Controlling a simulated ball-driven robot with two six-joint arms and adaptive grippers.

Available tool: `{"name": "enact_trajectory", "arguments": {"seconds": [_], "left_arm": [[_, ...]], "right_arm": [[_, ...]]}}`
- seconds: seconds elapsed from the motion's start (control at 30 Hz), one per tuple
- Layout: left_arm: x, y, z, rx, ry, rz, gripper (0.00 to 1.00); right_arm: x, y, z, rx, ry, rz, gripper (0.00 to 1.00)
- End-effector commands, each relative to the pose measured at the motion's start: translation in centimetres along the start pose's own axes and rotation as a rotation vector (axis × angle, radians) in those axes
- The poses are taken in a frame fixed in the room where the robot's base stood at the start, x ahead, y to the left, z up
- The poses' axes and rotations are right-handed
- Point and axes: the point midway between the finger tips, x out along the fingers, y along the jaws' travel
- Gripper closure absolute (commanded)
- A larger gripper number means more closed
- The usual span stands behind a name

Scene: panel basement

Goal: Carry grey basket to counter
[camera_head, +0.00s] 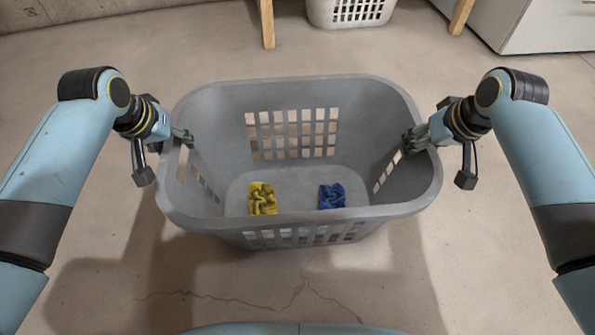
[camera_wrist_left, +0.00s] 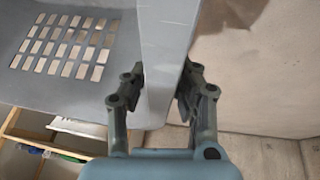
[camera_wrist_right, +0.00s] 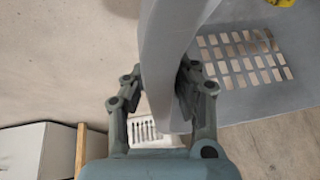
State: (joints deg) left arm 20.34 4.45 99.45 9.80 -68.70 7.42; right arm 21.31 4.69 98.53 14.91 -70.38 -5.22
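The grey basket (camera_head: 300,212) is upright in front of me in the head view, between my two arms. A yellow cloth (camera_head: 262,199) and a blue cloth (camera_head: 331,196) lie inside on its bottom. My left gripper (camera_head: 183,138) is at the basket's left rim, with a finger on each side of the wall in the left wrist view (camera_wrist_left: 158,88). My right gripper (camera_head: 412,140) holds the right rim the same way in the right wrist view (camera_wrist_right: 157,85). Both look closed on it. I cannot tell whether the basket touches the floor.
A white basket (camera_head: 350,12) stands beyond, between wooden legs (camera_head: 267,22) at the top of the head view. A white cabinet (camera_head: 545,25) is at the far right. The concrete floor (camera_head: 90,285) around the grey basket is clear, with a thin crack in front.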

Motion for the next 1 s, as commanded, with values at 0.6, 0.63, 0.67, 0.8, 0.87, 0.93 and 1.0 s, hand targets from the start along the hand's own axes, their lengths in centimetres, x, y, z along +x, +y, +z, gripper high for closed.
{"name": "enact_trajectory", "arguments": {"seconds": [0.6,0.63,0.67,0.8,0.87,0.93,1.0], "left_arm": [[-0.04,-0.33,-0.02,0.004,0.0,-0.009,1.0],[-0.04,-0.35,-0.03,0.004,0.0,-0.009,1.0],[-0.04,-0.37,-0.03,0.004,0.001,-0.01,1.0],[-0.04,-0.42,-0.04,0.005,0.001,-0.011,1.0],[-0.04,-0.42,-0.04,0.005,0.001,-0.011,1.0],[-0.08,-0.4,-0.13,0.005,0.003,-0.01,1.0],[-0.12,-0.39,-0.16,0.005,0.003,-0.01,1.0]], "right_arm": [[-0.05,0.34,0.02,-0.002,-0.001,0.009,1.0],[-0.05,0.36,0.02,-0.002,-0.001,0.01,1.0],[-0.06,0.38,0.02,-0.002,-0.001,0.01,1.0],[-0.06,0.41,0.0,-0.002,-0.001,0.01,1.0],[-0.06,0.41,0.0,-0.002,0.0,0.011,1.0],[-0.1,0.4,-0.1,-0.002,0.002,0.01,1.0],[-0.15,0.39,-0.15,-0.002,0.003,0.01,1.0]]}}
